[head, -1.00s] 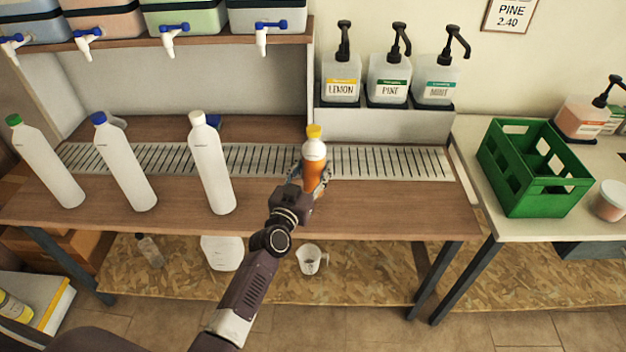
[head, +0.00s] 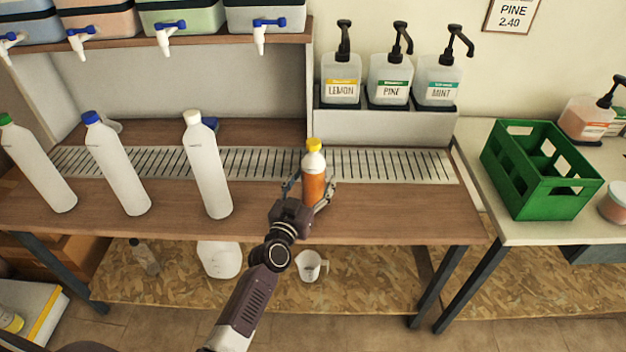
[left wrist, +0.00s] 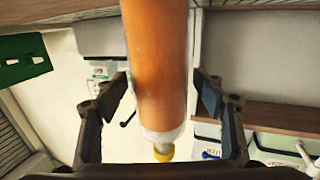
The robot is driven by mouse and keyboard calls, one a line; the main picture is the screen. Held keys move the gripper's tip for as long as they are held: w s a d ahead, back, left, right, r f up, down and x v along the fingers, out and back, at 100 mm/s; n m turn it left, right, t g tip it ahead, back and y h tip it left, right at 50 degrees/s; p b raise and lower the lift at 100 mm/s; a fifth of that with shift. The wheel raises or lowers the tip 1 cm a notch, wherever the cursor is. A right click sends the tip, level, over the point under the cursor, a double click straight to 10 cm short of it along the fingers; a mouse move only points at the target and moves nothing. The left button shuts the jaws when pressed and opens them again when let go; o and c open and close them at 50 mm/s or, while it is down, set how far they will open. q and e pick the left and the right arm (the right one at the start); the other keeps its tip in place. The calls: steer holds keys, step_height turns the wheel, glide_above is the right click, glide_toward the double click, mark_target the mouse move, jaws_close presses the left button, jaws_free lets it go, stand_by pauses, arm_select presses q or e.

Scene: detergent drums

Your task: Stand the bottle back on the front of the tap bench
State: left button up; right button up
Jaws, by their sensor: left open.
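The bottle (head: 313,165) has orange liquid, a clear upper part and a yellow cap. It stands upright on the front wooden strip of the tap bench (head: 380,215), just in front of the drip grate; its base is partly hidden by my gripper. My left gripper (head: 312,185) is open, with one finger on each side of the bottle. In the left wrist view the bottle (left wrist: 160,70) appears upside down between the spread fingers (left wrist: 162,100), with a gap on both sides.
Three white bottles (head: 208,170) with green, blue and white caps stand to the left on the bench. Pump dispensers (head: 390,80) stand behind on a riser. A green crate (head: 540,170) is on the right table. The bench front right of the bottle is clear.

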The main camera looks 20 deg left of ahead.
arm_select(q)
steer(key=shift+r, duration=0.1)
steer(key=s, duration=1.2)
steer(key=shift+a+r, duration=0.15)
steer(key=shift+a, duration=0.15)
